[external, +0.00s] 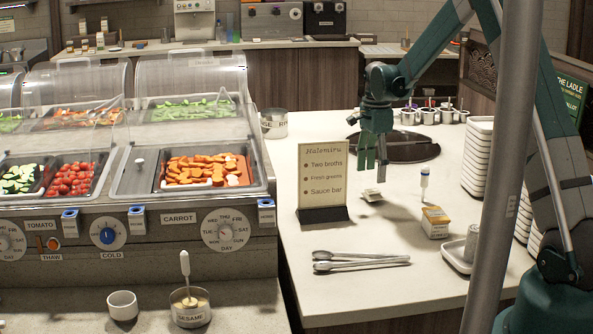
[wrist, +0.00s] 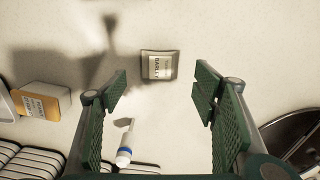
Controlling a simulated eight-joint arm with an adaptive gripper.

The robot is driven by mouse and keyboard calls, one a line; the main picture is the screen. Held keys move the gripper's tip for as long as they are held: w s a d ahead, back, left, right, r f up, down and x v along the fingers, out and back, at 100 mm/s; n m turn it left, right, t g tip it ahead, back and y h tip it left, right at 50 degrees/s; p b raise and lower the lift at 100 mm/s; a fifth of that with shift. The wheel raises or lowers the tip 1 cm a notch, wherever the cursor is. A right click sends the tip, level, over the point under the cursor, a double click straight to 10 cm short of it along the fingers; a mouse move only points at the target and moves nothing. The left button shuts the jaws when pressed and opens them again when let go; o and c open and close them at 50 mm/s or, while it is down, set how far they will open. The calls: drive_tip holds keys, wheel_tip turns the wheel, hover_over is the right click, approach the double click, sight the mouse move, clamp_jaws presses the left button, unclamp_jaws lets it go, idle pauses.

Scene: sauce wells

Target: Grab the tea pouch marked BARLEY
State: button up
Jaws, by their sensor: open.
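The tea pouch (wrist: 159,65) is a small pale packet lying flat on the counter, and its label appears to read BARLEY in the wrist view. In the external view it is a small pale shape (external: 371,195) to the right of the menu sign. My gripper (external: 374,168) is above the pouch, fingers pointing down, apart from it. In the wrist view my gripper (wrist: 162,84) is open and empty, with the pouch ahead and between the lines of its two fingers.
A yellow and white box (external: 435,221) is nearer the front. Metal tongs (external: 360,262) lie in front. The menu sign (external: 323,175) stands at left, and stacked white plates (external: 478,150) at right.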

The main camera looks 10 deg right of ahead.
sight(373, 191)
drive_tip(key=shift+f, duration=0.1)
drive_tip(key=shift+f, duration=1.2)
drive_tip(key=shift+f, duration=0.1)
drive_tip(key=shift+d+f+b, duration=0.1)
drive_tip(key=shift+f+b, duration=0.3)
drive_tip(key=shift+f, duration=2.1)
drive_tip(key=shift+c, duration=0.6)
drive_tip(key=c, duration=0.9)
